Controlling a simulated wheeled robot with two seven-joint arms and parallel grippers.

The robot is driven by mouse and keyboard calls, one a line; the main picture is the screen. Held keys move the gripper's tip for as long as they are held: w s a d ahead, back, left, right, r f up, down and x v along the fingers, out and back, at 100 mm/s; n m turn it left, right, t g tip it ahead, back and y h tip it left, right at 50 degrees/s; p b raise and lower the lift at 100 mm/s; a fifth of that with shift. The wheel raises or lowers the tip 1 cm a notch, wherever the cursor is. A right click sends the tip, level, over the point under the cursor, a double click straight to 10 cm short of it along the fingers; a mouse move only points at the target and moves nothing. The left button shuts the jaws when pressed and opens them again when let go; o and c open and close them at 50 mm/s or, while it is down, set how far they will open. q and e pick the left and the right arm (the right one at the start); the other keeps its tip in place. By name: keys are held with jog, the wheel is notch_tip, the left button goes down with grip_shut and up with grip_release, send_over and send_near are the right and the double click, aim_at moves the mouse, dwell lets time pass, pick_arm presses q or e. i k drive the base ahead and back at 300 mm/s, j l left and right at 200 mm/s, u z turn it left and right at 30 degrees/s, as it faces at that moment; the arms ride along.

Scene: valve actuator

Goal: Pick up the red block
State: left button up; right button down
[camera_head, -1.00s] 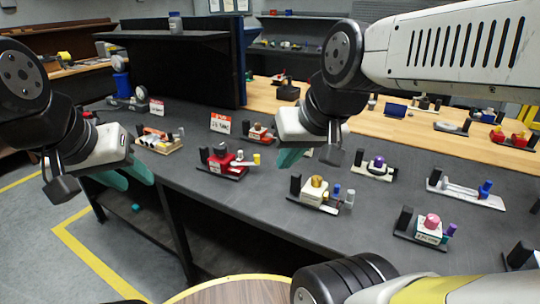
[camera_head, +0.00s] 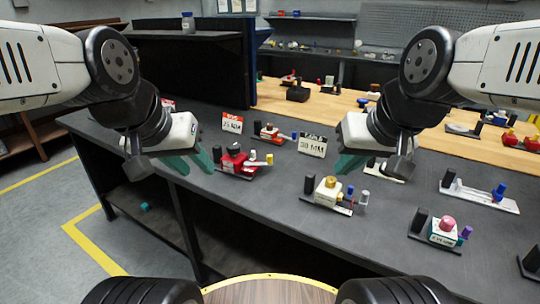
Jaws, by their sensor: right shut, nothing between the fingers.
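A red block-like part (camera_head: 235,160) sits on a small dark base on the grey table, with a yellow and a white cylinder to its right. My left gripper (camera_head: 193,162) is just left of it in the picture, its teal fingers apart with nothing visible between them. My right gripper (camera_head: 350,163) is further right, shut and empty, above the table behind a white block with a gold top (camera_head: 327,188). Smaller red parts show farther back (camera_head: 268,131) and at the right edge (camera_head: 510,137). I cannot tell which one is the task's red block.
Label cards, one with a red top (camera_head: 232,122) and one white (camera_head: 312,145), stand on the grey table (camera_head: 270,205). Several other small assemblies, one with a pink top (camera_head: 447,223), are spread to the right. A black panel (camera_head: 190,75) rises at the back left.

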aim_at(236, 168)
jog(key=i+j+z, duration=0.25)
jog(key=j, duration=0.25)
jog(key=i+j+z, duration=0.1)
jog(key=j+z, duration=0.15)
jog(key=j, duration=0.25)
jog(key=j+z, duration=0.25)
jog(key=j, duration=0.3)
jog(key=i+j+z, duration=0.1)
jog(key=j+z, duration=0.15)
jog(key=j, duration=0.35)
